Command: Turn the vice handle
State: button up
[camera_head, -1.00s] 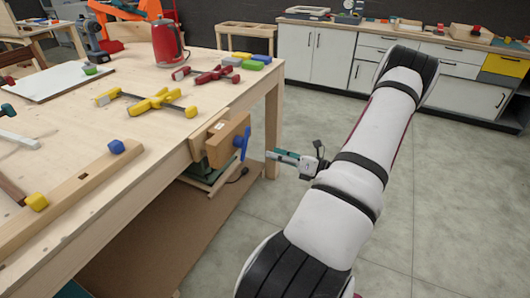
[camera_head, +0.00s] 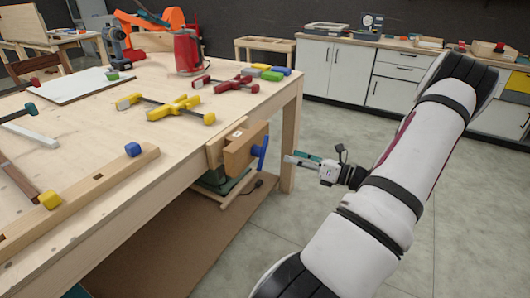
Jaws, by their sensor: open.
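The wooden vice (camera_head: 238,149) is fixed to the front edge of the workbench (camera_head: 180,160), near its right corner. Its blue handle (camera_head: 260,152) stands on the outer face of the vice jaw, slightly tilted. My gripper (camera_head: 290,160) is to the right of the handle, pointing left toward it, with a small gap showing between them in the picture. Its fingers are open and hold nothing. The depth between fingertips and handle is hard to judge.
Yellow (camera_head: 168,107) and red (camera_head: 225,84) clamps, a red kettle-like object (camera_head: 187,52) and coloured blocks lie on the benchtop. A bench leg (camera_head: 290,145) stands just behind my gripper. The floor to the right is clear up to the white cabinets (camera_head: 333,70).

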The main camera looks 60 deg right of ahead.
aim_at(264, 149)
jog(key=w, duration=0.7)
jog(key=w+a+b, duration=0.1)
jog(key=w, duration=0.3)
jog(key=shift+w, duration=0.25)
jog(key=c, duration=1.1)
